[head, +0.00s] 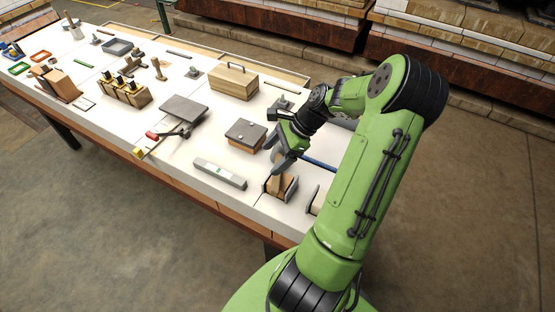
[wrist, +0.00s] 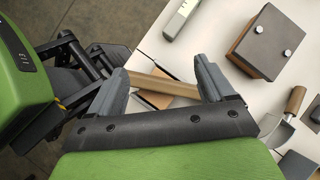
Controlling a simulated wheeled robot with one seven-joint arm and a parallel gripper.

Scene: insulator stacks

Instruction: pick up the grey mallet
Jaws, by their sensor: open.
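My gripper (head: 281,168) is over the near right part of the workbench, pointing down. In the wrist view its two grey fingers (wrist: 165,88) are spread apart. A brown wooden bar, which looks like a handle (wrist: 165,84), runs across the gap between them, with a wooden block (wrist: 154,99) below it. In the head view a wooden piece with dark sides (head: 283,188) is just below the fingertips. I cannot tell whether the fingers touch the bar. No mallet head shows clearly; it may be hidden by my gripper.
A grey-topped box (head: 246,135) and a grey level (head: 220,174) lie close by to the left. A trowel with a wooden handle (wrist: 295,100) lies near my right finger in the wrist view. The bench's front edge is close. A wooden toolbox (head: 233,83) stands farther back.

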